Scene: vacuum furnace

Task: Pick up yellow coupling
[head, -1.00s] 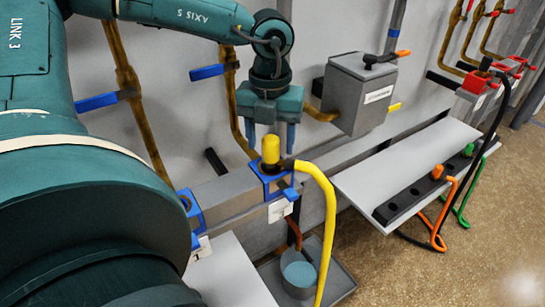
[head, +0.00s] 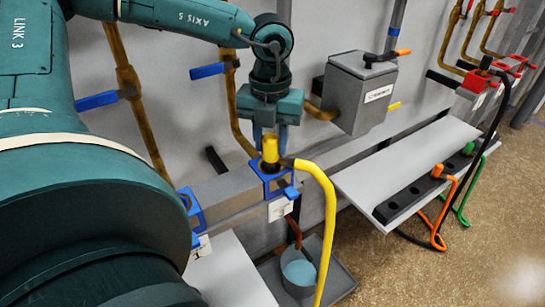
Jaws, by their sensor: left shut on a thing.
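The yellow coupling (head: 270,152) is a short upright cylinder seated in a blue holder (head: 275,178) near the middle of the head view. A thick yellow hose runs from beside it to the right and down (head: 330,215). My left gripper (head: 269,136) comes down from above with its blue fingers on both sides of the coupling's top. It is shut on the coupling, which still sits in the holder. My right gripper is not in view.
A grey box (head: 357,95) with an orange-handled valve hangs on the wall at right. A grey shelf (head: 425,150) carries a black rack with orange and green hoses. A bucket (head: 299,273) stands in a tray below. Another blue holder (head: 190,208) is at left.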

